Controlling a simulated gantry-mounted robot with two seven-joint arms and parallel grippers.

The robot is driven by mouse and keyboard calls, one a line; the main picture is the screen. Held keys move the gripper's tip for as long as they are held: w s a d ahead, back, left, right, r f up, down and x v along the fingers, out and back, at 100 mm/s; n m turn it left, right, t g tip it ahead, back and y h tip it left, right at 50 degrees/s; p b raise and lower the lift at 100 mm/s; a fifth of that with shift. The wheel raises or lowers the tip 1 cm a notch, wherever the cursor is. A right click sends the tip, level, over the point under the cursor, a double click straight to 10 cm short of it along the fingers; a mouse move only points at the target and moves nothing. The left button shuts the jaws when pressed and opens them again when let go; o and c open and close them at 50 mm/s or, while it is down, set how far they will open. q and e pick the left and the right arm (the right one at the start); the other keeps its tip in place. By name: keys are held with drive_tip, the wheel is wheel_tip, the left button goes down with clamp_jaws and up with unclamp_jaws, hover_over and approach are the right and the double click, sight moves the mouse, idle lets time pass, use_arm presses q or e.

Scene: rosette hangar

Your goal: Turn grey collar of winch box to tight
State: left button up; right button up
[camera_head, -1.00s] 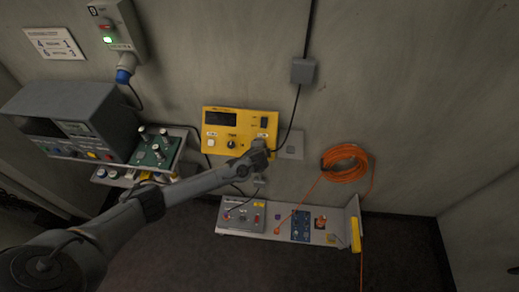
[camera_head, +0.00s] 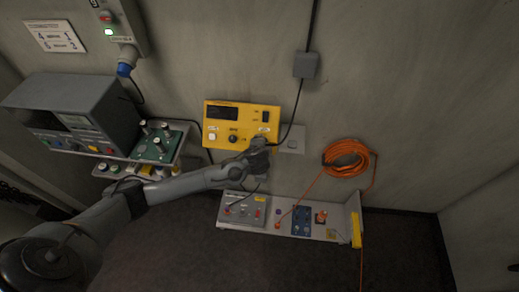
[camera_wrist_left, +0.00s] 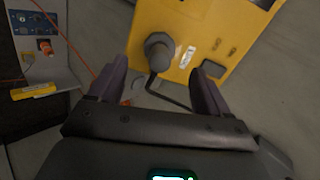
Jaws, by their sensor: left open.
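The yellow box (camera_head: 217,142) is on the wall in the middle of the head view. It has a dark display, a black knob and a switch. A grey round collar (camera_wrist_left: 158,45) with a dark cable stands out from its yellow face in the left wrist view. My left gripper (camera_wrist_left: 158,84) is open, its two fingers apart and pointing toward the collar. The collar lies ahead between the finger lines and looks clear of both. In the head view my left gripper (camera_head: 259,158) covers the box's lower right corner and hides the collar. My right gripper is not in view.
A low shelf (camera_head: 318,234) with a grey switch box (camera_head: 242,211) lies below. A coiled orange cable (camera_head: 346,158) hangs to the right. A grey instrument (camera_head: 70,112) and a green board (camera_head: 158,143) stand left. Cables run near the yellow box.

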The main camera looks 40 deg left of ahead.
use_arm(q)
drive_tip(key=shift+v, duration=1.55)
drive_tip(key=shift+f, duration=0.1)
drive_tip(key=s+d+f+g+h+p, duration=0.1)
drive_tip(key=s+d+f+g, duration=0.15)
drive_tip(key=s+f, duration=0.45)
drive_tip(key=s+d+f+n+g+h+p, duration=0.1)
drive_tip(key=s+d+f+h+p, duration=0.15)
drive_tip(key=s+d, duration=0.95)
drive_tip(key=s+d+r+n+g+h+p, duration=0.1)
drive_tip(key=s+d+r+n+h, duration=0.1)
drive_tip(key=s+r, duration=0.45)
drive_tip(key=s+a+r+n, duration=0.2)
drive_tip(key=s+r+n, duration=0.2)
drive_tip(key=r, duration=0.5)
drive_tip(key=shift+a, duration=0.4)
